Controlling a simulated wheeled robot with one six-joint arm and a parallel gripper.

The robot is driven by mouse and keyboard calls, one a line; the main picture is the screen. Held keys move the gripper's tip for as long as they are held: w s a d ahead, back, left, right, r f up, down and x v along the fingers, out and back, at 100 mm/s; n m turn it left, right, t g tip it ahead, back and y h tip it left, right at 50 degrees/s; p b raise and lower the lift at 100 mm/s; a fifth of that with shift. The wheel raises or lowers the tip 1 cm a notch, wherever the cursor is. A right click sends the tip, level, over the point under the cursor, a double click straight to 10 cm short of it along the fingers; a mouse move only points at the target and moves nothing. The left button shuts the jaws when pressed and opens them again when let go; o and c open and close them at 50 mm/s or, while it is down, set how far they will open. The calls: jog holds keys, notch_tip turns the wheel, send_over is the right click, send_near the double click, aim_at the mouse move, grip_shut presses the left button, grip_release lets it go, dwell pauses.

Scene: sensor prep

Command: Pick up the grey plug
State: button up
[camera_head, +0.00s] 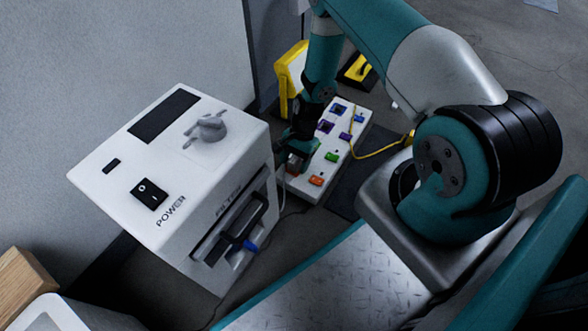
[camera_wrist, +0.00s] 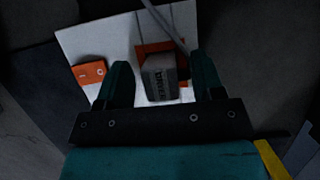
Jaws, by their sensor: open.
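The grey plug (camera_wrist: 160,80) shows in the wrist view with lettering on its face, possibly "DRYER". It sits over an orange socket area at the end of the white power strip (camera_wrist: 80,42), and a grey cord runs up from it. My gripper (camera_wrist: 162,72) is open, with one dark finger on each side of the plug and gaps visible between. In the head view my gripper (camera_head: 298,143) is down at the near left side of the power strip (camera_head: 325,163). The plug is mostly hidden there by the gripper.
An orange switch (camera_wrist: 90,73) lies beside the left finger. The strip carries several coloured switches and sockets, and a yellow cable (camera_head: 375,152) leaves its right side. A white machine marked POWER (camera_head: 185,205) stands close at left. A yellow object (camera_head: 291,72) stands behind.

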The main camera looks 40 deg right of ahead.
jog(key=shift+r, duration=0.1)
jog(key=shift+c, duration=0.4)
jog(key=c, duration=0.9)
